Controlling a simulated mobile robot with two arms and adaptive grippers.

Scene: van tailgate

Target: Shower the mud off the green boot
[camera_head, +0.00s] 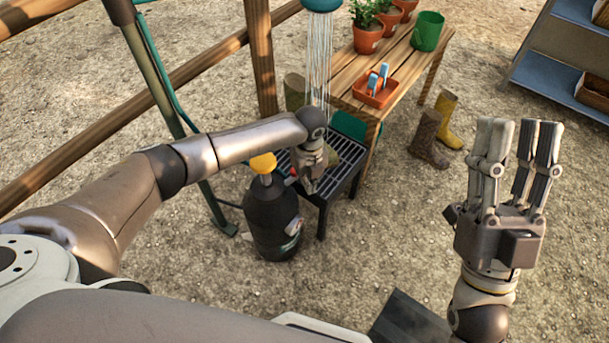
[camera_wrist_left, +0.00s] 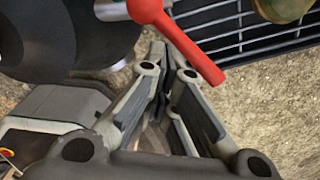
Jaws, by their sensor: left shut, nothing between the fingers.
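An olive-green boot (camera_head: 294,92) stands upright behind my left forearm, which hides its lower part. Water streams from the teal shower head (camera_head: 322,5) just right of its shaft. A rounded olive thing, perhaps the boot's toe (camera_wrist_left: 287,8), shows at the top of the left wrist view over the grate. My left gripper (camera_head: 312,185) is shut and empty beside a red lever (camera_wrist_left: 180,38) near the black canister; its fingers (camera_wrist_left: 172,75) lie close under the lever, contact unclear. My right gripper (camera_head: 518,140) is open and empty, raised at the right.
The black canister (camera_head: 272,220) with a yellow top stands left of the slatted grate stand (camera_head: 340,182). A wooden bench (camera_head: 405,75) holds pots and an orange tray (camera_head: 375,92). Brown boots (camera_head: 428,140) and yellow boots (camera_head: 447,112) stand on open gravel. Shelves stand at upper right.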

